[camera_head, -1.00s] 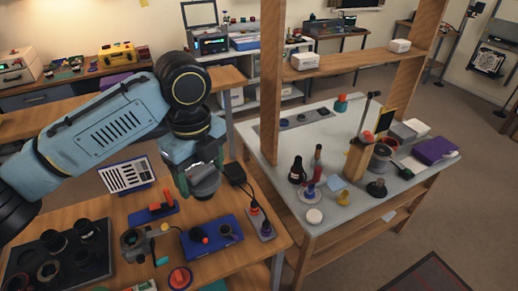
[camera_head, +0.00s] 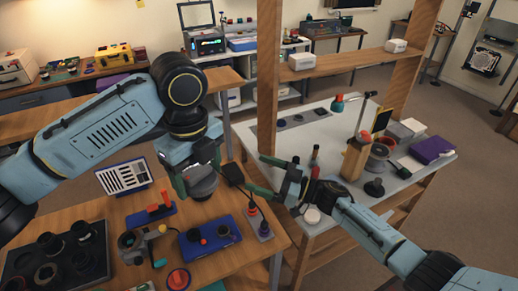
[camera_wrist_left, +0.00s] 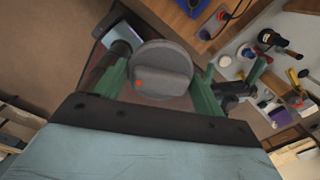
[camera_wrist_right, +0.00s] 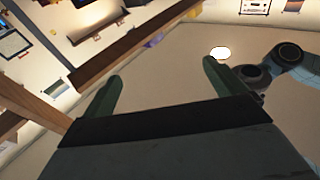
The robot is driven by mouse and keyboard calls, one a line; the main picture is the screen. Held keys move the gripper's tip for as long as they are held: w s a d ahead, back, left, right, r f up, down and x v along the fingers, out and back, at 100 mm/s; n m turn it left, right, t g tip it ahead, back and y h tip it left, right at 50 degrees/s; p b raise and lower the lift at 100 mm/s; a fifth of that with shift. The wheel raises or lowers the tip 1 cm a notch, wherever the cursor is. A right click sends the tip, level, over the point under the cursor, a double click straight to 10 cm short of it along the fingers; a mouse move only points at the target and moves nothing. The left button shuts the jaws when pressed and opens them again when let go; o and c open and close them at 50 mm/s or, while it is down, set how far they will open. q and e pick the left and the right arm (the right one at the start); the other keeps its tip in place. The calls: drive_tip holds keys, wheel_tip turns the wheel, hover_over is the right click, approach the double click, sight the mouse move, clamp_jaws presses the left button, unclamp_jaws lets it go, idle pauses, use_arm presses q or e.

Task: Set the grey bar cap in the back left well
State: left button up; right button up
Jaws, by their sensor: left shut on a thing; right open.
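The grey bar cap (camera_wrist_left: 162,72) is a round grey disc with a raised bar across its face and a red dot. My left gripper (camera_head: 198,178) is shut on it, a finger at each side in the left wrist view. In the head view the cap (camera_head: 203,188) hangs above the wooden bench, behind the blue block. The black tray with wells (camera_head: 18,283) lies at the front left of the bench, well apart from the cap. Dark round parts stand in it; I cannot tell whether the back left well is empty. My right gripper (camera_head: 256,174) is open and empty.
Between cap and tray stand a grey clamp-like device (camera_head: 133,243) and a red-handled tool on a blue base (camera_head: 158,212). A blue block (camera_head: 212,240) and a white printed panel (camera_head: 124,176) are close by. A grey-topped table (camera_head: 325,140) stands right.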

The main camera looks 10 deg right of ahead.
wheel_tip(320, 180, up, 10)
drive_tip(key=s+a+n+g+y, duration=0.2)
drive_tip(key=a+n+g, duration=0.1)
drive_tip(key=n+g, duration=0.4)
drive_tip(key=n+g+h, duration=0.3)
drive_tip(key=g+h, duration=0.1)
drive_tip(key=g, duration=0.3)
approach(208, 176)
drive_tip(key=shift+m, duration=0.3)
drive_tip(key=x, duration=1)
drive_tip(key=shift+a+f, duration=0.1)
drive_tip(key=shift+a, duration=0.25)
drive_tip(key=c, duration=1.1)
use_arm(q)
drive_tip(key=o, duration=1)
use_arm(e)
drive_tip(key=shift+o, duration=0.2)
drive_tip(key=shift+s, duration=0.1)
